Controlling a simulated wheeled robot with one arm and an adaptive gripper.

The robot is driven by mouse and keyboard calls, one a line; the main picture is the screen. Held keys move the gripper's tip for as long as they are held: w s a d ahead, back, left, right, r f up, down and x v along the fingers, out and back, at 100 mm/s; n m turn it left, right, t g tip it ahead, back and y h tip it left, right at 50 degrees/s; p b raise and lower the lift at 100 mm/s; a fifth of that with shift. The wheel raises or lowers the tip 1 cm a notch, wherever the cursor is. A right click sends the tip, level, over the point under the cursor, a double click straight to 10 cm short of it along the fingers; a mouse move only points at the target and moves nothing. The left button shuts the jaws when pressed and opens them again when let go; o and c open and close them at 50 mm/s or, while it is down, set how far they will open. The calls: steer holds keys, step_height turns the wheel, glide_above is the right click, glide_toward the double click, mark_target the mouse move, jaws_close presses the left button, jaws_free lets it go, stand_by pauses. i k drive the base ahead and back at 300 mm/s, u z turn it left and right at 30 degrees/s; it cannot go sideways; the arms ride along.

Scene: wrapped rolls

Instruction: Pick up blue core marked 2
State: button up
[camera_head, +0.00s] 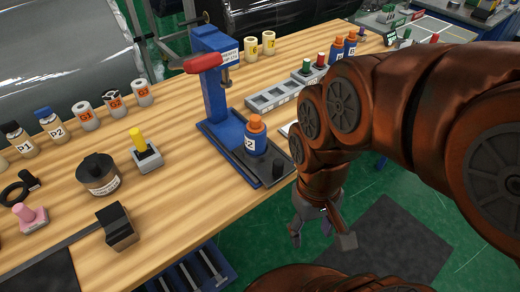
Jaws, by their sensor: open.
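A blue cylinder (256,142) with an orange top and a white label ending in 2 stands upright on the dark base tray (224,150) of a blue press. It is the only blue-bodied piece on which I can read a 2. A tan cylinder (50,126) with a blue top, marked P2, stands at the left. My gripper (318,232) hangs past the table's edge, over the green floor, right of and nearer than the blue cylinder. It is open, apart from the cylinder, with nothing seen between its fingers.
The blue press column (211,90) with a red handle (203,63) rises behind the blue cylinder. A grey slotted tray (272,97) lies behind. A yellow-topped piece (146,150) and a black jar (98,175) stand left.

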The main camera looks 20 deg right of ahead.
mark_target(256, 144)
steer(key=z, duration=2.25)
steer(key=k, duration=1.35)
steer(key=u, duration=2)
steer(key=i, duration=0.5)
steer(key=z, duration=0.1)
